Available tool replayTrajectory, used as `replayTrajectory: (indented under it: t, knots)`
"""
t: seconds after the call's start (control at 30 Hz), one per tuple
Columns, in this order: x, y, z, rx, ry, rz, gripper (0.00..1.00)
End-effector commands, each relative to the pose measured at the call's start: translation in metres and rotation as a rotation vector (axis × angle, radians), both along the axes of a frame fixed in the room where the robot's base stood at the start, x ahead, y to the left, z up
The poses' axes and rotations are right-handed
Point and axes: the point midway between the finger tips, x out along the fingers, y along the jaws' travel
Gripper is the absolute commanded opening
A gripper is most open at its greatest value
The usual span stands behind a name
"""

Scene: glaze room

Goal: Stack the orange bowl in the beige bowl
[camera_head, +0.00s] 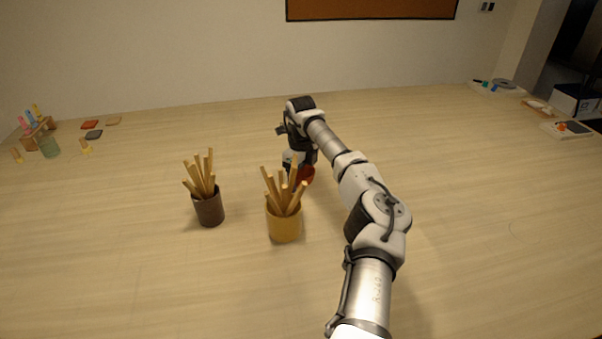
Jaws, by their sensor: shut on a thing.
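The orange bowl (308,175) shows as a small dark orange-red patch under the end of my arm, near the middle of the table. My gripper (297,163) points down at it and is shut on it. The sticks of the yellow pot and my own arm cover part of the bowl and the fingertips. I cannot tell whether the bowl touches the table. I do not see the beige bowl; it may be hidden behind my arm or the pots.
A yellow pot (284,224) of wooden sticks stands just in front of my gripper. A dark brown pot (208,209) of sticks stands to its left. Small items lie at the far left, and trays (566,131) at the far right. The table (480,230) is clear on the right.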

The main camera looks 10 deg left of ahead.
Motion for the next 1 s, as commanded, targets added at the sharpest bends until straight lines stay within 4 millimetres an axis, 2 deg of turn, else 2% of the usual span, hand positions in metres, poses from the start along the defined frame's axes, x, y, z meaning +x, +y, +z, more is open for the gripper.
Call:
replayTrajectory:
  t: [0.3,0.33,0.5,0.77,0.87,1.0]
  knots:
    - [0.0,0.0,-0.004,0.0,-0.001,0.0,0.46]
    - [0.0,0.0,-0.004,0.0,-0.001,0.0,0.73]
    - [0.0,0.0,-0.004,0.0,0.0,0.0,0.93]
    - [0.0,0.0,-0.002,0.0,0.0,0.0,0.93]
    - [0.001,0.0,0.003,0.0,-0.002,0.0,0.93]
    - [0.001,0.0,0.024,-0.001,-0.004,0.0,0.93]
